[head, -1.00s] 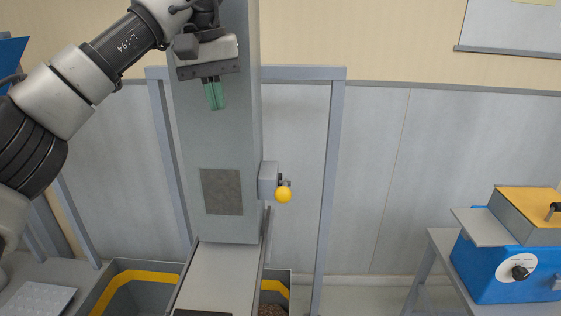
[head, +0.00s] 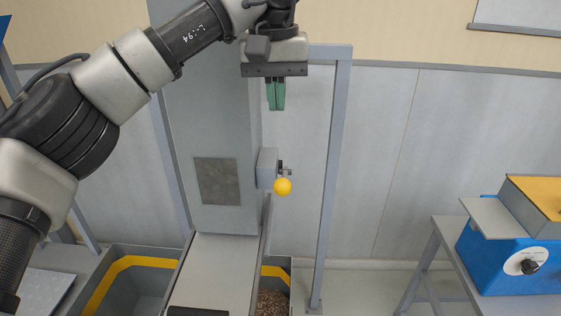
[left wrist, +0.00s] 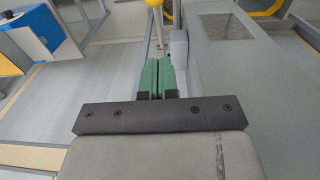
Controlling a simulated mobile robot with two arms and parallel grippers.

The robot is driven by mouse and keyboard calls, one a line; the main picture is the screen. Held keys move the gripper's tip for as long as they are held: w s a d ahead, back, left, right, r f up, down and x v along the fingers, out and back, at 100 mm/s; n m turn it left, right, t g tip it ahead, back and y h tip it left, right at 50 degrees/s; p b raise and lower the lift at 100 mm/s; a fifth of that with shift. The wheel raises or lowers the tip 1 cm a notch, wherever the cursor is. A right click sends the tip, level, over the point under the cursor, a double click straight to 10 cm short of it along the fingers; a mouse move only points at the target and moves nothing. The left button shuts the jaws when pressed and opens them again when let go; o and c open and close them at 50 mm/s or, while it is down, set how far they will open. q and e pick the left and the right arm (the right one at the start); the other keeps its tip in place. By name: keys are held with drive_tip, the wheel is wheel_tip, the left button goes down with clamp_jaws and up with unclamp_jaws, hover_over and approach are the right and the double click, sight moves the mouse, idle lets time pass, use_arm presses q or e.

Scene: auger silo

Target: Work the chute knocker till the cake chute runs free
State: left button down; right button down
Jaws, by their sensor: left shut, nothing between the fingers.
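The chute knocker is a grey box (head: 267,168) on the right side of the tall grey chute column (head: 218,130), with a yellow ball knob (head: 283,186) on it. My left gripper (head: 275,108) is shut and empty, fingers pointing down, above the knob and apart from it. In the left wrist view its green fingertips (left wrist: 158,62) lie together, with the yellow knob (left wrist: 154,3) at the top edge and the grey box (left wrist: 179,47) just right of the fingers. The sloping chute (head: 215,270) runs down from the column. My right gripper is not in view.
A bin with a yellow band (head: 135,262) stands left of the chute. Another bin (head: 274,278) at its right holds brown bits (head: 271,304). A grey frame post (head: 332,180) stands right of the knob. A blue machine (head: 515,262) sits on a bench at far right.

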use_arm(q)
drive_tip(key=f, duration=0.3)
drive_tip(key=f+p, duration=0.1)
drive_tip(key=f, duration=0.3)
drive_tip(key=s+f+p, duration=0.1)
drive_tip(key=f, duration=0.2)
drive_tip(key=shift+s+d+f, duration=0.1)
drive_tip(key=shift+d+f, duration=0.1)
drive_tip(key=shift+d, duration=0.05)
drive_tip(key=shift+s+f, duration=0.3)
drive_tip(key=shift+f, duration=0.2)
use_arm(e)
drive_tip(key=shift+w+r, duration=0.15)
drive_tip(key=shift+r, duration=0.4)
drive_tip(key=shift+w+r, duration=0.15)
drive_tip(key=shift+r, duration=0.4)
